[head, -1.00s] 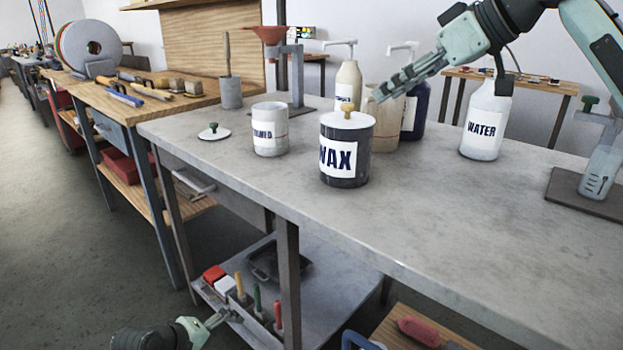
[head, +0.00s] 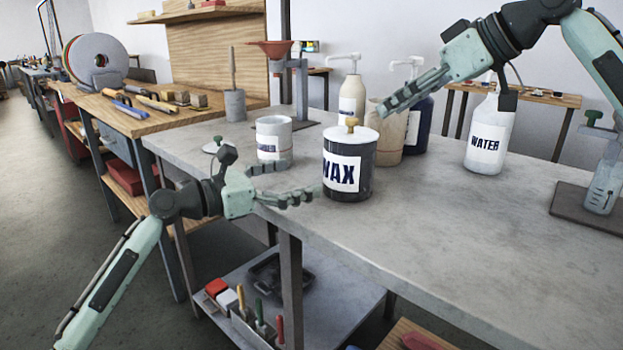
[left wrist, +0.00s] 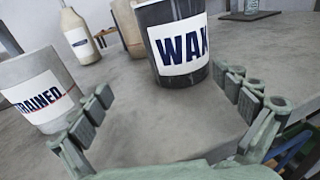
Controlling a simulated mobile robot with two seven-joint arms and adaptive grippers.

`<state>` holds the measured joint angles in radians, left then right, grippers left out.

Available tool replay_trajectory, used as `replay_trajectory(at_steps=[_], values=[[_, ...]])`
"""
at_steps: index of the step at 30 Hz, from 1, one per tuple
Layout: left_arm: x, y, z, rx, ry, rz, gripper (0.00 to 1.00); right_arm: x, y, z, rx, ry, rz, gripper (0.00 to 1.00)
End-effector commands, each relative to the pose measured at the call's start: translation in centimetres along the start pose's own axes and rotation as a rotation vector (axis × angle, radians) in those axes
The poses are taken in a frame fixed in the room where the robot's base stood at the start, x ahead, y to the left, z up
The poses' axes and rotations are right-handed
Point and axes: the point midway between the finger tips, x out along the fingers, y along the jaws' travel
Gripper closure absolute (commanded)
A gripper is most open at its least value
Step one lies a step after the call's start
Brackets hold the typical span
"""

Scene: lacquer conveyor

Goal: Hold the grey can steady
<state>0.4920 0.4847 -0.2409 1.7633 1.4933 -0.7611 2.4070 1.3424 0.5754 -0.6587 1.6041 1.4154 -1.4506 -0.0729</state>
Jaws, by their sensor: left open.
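A dark grey can labelled WAX (head: 360,184) with a white lid and brass knob stands upright on the bench. It also shows in the left wrist view (left wrist: 172,20). A lighter grey can (head: 273,127) stands behind it to the left; the left wrist view shows its label ending in RAINED (left wrist: 35,75). My left gripper (head: 300,180) is open and empty above the bench edge, its fingers pointing at the WAX can and apart from it. My right gripper (head: 383,108) is beyond the WAX can, near the bottles; its fingers overlap, so their gap is hidden.
A WATER bottle (head: 487,140), a tan container (head: 391,130) and pump bottles stand behind. A small lid (head: 213,145) lies left of the lighter can. A stand (head: 575,203) is at the right. The bench's front right (head: 460,235) is clear.

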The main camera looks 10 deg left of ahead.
Motion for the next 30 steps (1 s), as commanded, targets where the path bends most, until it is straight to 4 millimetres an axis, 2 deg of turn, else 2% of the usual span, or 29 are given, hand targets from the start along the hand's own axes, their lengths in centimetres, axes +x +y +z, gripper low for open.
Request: replay_trajectory(at_steps=[3, 6, 21, 30], values=[[1.3, -1.9, 0.4, -0.014, -0.019, -0.034, 0.0, 0.0, 0.0, 0.0, 0.0, 0.0, 0.0, 0.66], [2.0, -2.5, 0.5, -0.02, -0.026, -0.046, 0.0, 0.0, 0.0, 0.0, -0.001, 0.0, 0.0, 0.66], [8.6, -2.9, 0.7, -0.021, -0.027, -0.046, 0.0, 0.0, 0.0, 0.0, 0.0, 0.0, 0.0, 0.66], [9.5, -2.9, 0.6, -0.02, -0.025, -0.046, 0.0, 0.0, 0.0, 0.0, 0.0, 0.0, 0.0, 0.66]])
